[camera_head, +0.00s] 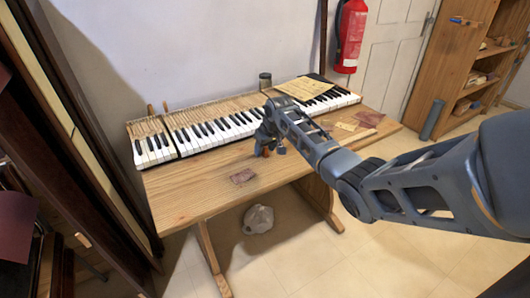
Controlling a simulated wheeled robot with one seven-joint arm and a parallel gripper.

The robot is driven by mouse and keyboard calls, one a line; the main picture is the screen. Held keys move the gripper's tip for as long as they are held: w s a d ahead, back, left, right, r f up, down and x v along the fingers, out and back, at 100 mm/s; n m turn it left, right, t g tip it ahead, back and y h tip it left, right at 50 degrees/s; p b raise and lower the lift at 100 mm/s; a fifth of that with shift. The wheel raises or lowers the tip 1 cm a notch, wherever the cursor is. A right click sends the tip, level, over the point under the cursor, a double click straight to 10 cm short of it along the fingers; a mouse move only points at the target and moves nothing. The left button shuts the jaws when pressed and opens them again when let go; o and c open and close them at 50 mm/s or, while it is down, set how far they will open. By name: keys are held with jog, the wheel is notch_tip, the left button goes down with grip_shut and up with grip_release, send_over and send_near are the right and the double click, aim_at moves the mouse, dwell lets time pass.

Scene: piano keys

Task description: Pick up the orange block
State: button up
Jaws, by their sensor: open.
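A small orange-brown piece (264,152), which looks like the orange block, is on the wooden table just in front of the piano keys. Only part of it shows, because my gripper is right over it. My gripper (272,146) reaches down from the right, its jaws open and its fingers close to the block. I cannot tell whether the fingers touch the block or are around it.
The keyboard (222,130) runs along the back of the wooden table (190,196). A dark jar (265,80) stands behind it. The front left is clear.

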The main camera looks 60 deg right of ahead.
jog(key=shift+f, duration=0.1)
grip_shut()
dwell(0.4)
